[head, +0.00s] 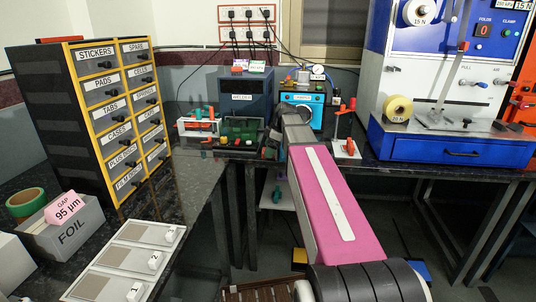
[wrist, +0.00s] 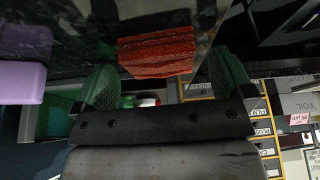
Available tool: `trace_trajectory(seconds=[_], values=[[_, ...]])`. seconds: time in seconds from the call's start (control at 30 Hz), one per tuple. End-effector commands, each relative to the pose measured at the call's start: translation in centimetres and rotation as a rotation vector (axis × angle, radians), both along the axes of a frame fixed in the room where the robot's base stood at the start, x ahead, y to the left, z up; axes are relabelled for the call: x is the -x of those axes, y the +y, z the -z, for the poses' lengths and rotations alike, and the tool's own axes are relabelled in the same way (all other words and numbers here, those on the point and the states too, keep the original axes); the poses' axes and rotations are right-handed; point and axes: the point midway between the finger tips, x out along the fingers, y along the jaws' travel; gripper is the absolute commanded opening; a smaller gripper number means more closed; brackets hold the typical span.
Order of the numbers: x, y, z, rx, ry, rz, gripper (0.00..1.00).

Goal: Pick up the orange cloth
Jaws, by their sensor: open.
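An orange-red cloth (wrist: 157,52) with a rough, ridged surface shows at the upper middle of the wrist view. It lies on a dark speckled surface (wrist: 90,25). My gripper (wrist: 163,62) is open, with one green-padded finger on each side of the cloth in the picture. I see no clear contact between fingers and cloth, and the exact gap in depth cannot be told. In the head view my arm (head: 335,195) reaches away toward the back bench; its gripper end is not clearly seen, and I cannot make out the cloth there.
A lilac block (wrist: 20,83) is at the left of the wrist view. In the head view, a labelled drawer cabinet (head: 50,125) stands left, a welder box (head: 246,92) and small fixtures crowd the back bench, and a blue-based test machine (head: 440,145) stands right.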

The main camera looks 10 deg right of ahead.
Motion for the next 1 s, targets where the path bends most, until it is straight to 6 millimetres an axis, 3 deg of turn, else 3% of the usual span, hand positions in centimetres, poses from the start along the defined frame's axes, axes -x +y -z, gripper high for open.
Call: trace_trajectory(seconds=[0.3,0.47,1.0], values=[[-0.1,0.3,0.7,0.0,0.0,0.0,0.96],[-0.1,0.3,0.7,0.0,0.0,0.0,0.46],[-0.1,0.3,-0.3,0.0,-0.001,0.0,0.46]])
